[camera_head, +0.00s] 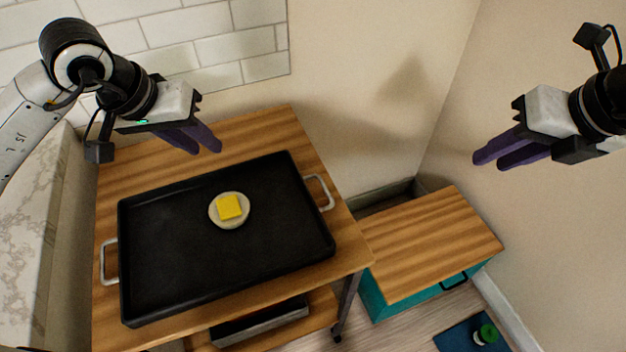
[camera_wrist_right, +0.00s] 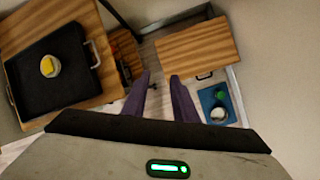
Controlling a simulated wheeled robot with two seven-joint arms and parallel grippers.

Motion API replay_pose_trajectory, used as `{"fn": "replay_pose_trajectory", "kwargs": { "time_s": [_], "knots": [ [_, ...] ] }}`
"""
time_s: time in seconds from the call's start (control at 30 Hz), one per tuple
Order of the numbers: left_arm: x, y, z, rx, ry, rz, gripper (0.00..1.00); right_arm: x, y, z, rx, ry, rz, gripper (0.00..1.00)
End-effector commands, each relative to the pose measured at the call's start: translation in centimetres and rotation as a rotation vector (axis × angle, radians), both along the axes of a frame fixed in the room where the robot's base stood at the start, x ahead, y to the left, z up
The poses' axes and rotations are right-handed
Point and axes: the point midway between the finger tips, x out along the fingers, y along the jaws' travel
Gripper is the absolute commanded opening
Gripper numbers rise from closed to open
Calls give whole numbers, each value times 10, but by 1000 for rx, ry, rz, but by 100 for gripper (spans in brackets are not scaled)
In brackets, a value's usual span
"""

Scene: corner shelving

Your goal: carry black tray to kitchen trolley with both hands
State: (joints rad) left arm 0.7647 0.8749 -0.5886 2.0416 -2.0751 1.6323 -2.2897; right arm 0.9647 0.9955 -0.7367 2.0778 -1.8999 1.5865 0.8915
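The black tray (camera_head: 170,255) lies flat on the wooden top of the kitchen trolley (camera_head: 275,130). It has a metal handle at each end, and a small round dish with a yellow block on it. The tray also shows in the right wrist view (camera_wrist_right: 65,90). My left gripper (camera_head: 205,142) is above the far part of the trolley top, beyond the tray, and touches nothing. Its fingers look a little apart. My right gripper (camera_head: 487,162) is high up, well to the right of the tray and trolley. In the right wrist view its fingers (camera_wrist_right: 160,85) are apart with nothing between them.
A low teal cabinet (camera_head: 440,245) with a wooden top stands right of the trolley. A blue mat (camera_head: 462,337) with a green-topped object (camera_head: 487,333) lies on the floor. A marble counter (camera_head: 25,220) stands at the left. Walls close off the back and right.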

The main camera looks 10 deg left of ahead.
Motion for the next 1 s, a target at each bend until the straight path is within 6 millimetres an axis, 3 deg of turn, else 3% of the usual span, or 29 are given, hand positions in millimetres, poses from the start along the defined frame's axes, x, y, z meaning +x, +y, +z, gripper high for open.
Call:
{"fn": "replay_pose_trajectory", "kwargs": {
  "time_s": [0.2, 0.4, 1.0],
  "knots": [
    [1, -1, 0, 0, 0, -2, 26, -16, -7, 45, -1, -5, 4, 26],
    [1, -1, 0, 0, 0, -2, 26, -26, -10, 68, 0, -2, 8, 26],
    [1, -1, 0, 0, 0, -2, 26, -28, -11, 73, -1, -1, 9, 26]
  ]
}}
